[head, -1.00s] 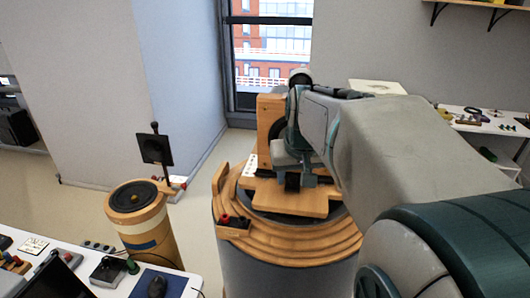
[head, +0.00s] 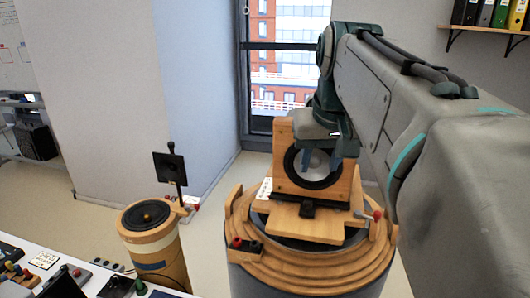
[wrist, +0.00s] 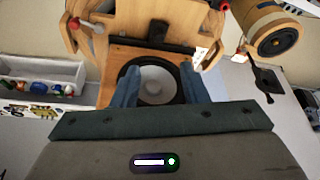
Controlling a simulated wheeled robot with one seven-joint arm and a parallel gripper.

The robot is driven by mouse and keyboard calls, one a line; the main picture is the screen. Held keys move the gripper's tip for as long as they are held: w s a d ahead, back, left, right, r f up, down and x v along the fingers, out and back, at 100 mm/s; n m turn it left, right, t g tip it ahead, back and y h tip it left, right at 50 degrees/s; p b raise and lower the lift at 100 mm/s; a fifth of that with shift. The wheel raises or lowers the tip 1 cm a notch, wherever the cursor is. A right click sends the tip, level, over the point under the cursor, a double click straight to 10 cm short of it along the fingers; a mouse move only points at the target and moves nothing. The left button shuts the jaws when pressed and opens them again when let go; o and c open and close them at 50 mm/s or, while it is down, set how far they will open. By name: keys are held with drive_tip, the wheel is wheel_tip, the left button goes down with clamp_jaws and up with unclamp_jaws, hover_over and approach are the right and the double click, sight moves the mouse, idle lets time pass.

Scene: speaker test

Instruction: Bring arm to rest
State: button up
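My arm (head: 400,100) reaches in from the right of the head view, raised above the round speaker stand. My gripper (head: 320,163) points down in front of the wooden speaker box (head: 284,182). In the wrist view my gripper (wrist: 158,74) shows two blue fingers spread apart with nothing held between them. The speaker's black-rimmed cone (wrist: 152,98) shows behind and between the fingers. I cannot tell how far the fingers are from the box. The box stands upright on a wooden board (head: 300,226) on the stand.
The round wooden-topped stand (head: 300,272) has red knobs and a small lever. A smaller drum (head: 150,243) with a black square plate on a rod stands to its left. A cluttered table (head: 85,275) fills the lower left. A shelf with binders (head: 484,14) hangs upper right.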

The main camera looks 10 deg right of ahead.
idle(0.3)
drive_tip(key=s+f, duration=0.3)
drive_tip(key=f, duration=0.4)
drive_tip(key=s+a+f, duration=0.1)
drive_tip(key=s+f, duration=0.3)
drive_tip(key=f, duration=0.3)
drive_tip(key=s+a+f+g, duration=0.1)
drive_tip(key=s+f, duration=0.3)
drive_tip(key=f, duration=0.4)
drive_tip(key=shift+s+n, duration=0.25)
drive_tip(key=shift+n, duration=0.15)
